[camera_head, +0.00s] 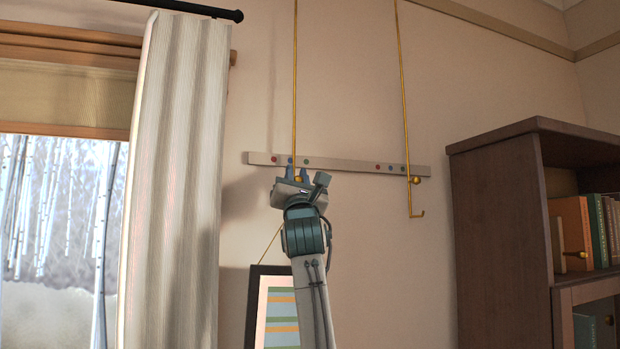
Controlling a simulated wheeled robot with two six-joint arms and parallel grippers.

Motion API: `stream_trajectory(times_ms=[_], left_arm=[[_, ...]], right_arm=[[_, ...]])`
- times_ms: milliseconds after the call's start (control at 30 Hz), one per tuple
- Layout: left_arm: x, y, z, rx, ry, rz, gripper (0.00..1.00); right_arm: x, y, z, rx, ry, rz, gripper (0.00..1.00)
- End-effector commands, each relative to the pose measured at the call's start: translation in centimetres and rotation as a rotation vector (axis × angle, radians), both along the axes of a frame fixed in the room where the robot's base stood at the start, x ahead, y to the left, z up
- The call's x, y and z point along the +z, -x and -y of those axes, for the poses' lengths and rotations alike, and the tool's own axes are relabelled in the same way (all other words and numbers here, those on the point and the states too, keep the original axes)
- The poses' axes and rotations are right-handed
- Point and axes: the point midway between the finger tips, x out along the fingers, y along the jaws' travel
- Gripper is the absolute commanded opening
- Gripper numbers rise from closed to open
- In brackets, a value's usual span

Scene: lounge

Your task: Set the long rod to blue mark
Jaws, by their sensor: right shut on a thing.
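Two thin brass rods hang in front of a pale rail (340,164) on the wall. The left rod (294,80) runs down past the rail into my right gripper (297,173). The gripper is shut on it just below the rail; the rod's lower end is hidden. The right rod (402,80) passes the rail's right part and ends in a small hook, with a brass knob near the rail. I cannot tell which rod is longer. A blue mark (290,161) sits on the rail close beside the left rod, between a red and a green mark. My left gripper is out of view.
A striped picture in a dark frame (252,310) hangs by a cord behind my right arm. A pale curtain (175,180) and window are at left. A dark bookcase (500,240) with books stands at right. Wall between is clear.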

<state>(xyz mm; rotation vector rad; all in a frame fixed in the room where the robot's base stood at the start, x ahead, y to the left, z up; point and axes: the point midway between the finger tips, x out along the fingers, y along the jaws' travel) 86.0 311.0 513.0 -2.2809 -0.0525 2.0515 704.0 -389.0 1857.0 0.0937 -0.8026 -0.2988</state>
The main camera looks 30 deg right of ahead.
Motion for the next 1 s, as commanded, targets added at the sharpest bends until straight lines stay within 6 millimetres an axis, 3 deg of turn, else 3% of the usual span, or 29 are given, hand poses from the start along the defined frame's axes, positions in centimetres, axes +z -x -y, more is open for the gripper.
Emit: stream_trajectory(times_ms=[233, 267, 367, 733, 1000], left_arm=[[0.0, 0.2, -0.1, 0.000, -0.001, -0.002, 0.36], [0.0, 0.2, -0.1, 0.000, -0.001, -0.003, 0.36], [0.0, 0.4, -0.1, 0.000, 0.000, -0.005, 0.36], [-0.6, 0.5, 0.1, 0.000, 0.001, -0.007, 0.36], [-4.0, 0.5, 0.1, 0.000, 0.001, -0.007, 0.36]], right_arm=[[0.0, 0.0, 0.0, -0.002, -0.001, -0.002, 0.00], [0.0, 0.0, 0.0, -0.002, -0.001, -0.002, 0.24], [0.0, 0.0, 0.0, -0.002, -0.001, -0.002, 0.41], [-0.6, 0.3, -0.2, -0.001, -0.001, 0.000, 0.41], [-4.1, 3.3, -1.4, 0.000, -0.001, 0.002, 0.41]])
